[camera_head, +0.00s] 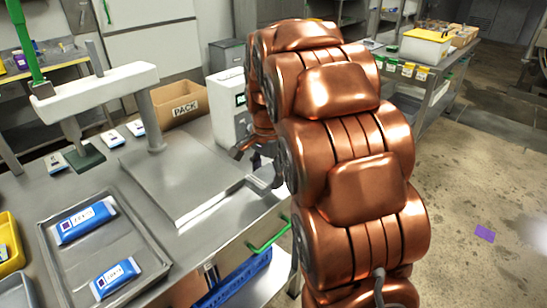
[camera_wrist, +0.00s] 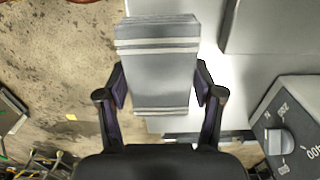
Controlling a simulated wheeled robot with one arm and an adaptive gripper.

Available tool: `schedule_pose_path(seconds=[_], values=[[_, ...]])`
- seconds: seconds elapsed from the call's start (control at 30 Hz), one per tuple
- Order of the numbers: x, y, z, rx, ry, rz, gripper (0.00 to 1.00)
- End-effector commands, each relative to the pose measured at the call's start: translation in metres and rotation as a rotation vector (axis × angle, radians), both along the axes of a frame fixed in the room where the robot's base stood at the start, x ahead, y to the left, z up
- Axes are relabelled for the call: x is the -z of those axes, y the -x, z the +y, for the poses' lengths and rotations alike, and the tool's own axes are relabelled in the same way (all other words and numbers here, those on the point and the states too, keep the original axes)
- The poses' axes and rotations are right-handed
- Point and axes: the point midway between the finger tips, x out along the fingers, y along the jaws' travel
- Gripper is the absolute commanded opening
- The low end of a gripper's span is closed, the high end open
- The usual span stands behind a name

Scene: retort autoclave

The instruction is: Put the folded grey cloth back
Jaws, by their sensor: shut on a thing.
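The folded grey cloth (camera_wrist: 160,75) with pale stripes lies between the two dark fingers of my gripper (camera_wrist: 160,84) in the wrist view. The fingers press on its left and right sides, so my gripper is shut on it. The cloth sits above the edge of the steel counter, with floor showing to its left and bright metal to its right. In the head view my gripper (camera_head: 262,165) is mostly hidden behind my copper arm, near the counter's right edge. I cannot make out the cloth there.
On the steel counter (camera_head: 110,170) stand a tray (camera_head: 150,275) with blue packs, a flat steel plate (camera_head: 185,178), a PACK carton (camera_head: 180,105) and a white box device (camera_head: 228,105). A green handle (camera_head: 268,238) juts from the counter's front. Open floor (camera_head: 465,190) lies right.

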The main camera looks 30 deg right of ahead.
Motion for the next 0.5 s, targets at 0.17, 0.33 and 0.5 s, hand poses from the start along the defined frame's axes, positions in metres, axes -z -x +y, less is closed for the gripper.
schedule_pose_path(seconds=[0.17,0.33,0.5], values=[[0.002,-0.021,-0.021,0.002,-0.002,-0.001,0.39],[0.004,-0.039,-0.039,0.001,-0.001,0.0,0.39],[0.006,-0.057,-0.054,-0.002,0.0,-0.001,0.39]])
